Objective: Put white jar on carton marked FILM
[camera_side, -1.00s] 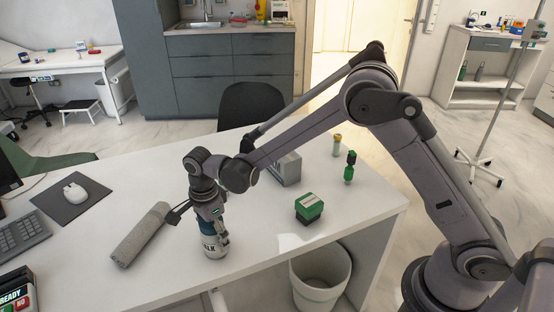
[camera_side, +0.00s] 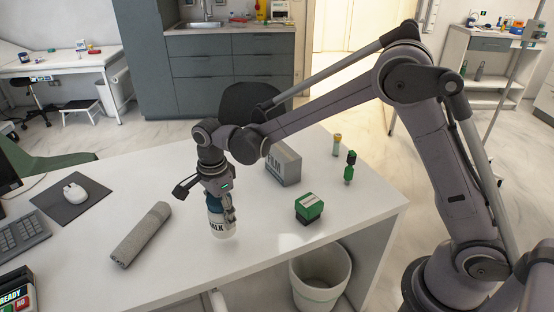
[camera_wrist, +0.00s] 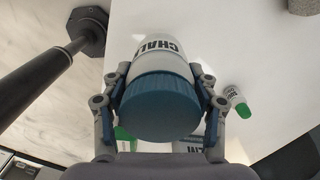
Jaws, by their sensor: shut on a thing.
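The white jar (camera_side: 222,224) has a blue lid and black lettering that reads like CHALK. My gripper (camera_side: 221,204) is shut on it near the lid, and the jar hangs upright just above the desk. In the wrist view the jar (camera_wrist: 158,50) and its blue lid (camera_wrist: 160,105) lie between the two fingers. The grey carton (camera_side: 284,167) marked FILM stands on the desk behind and to the right of the jar. My arm partly covers its left side.
A bin (camera_side: 320,275) stands below the desk's front edge.

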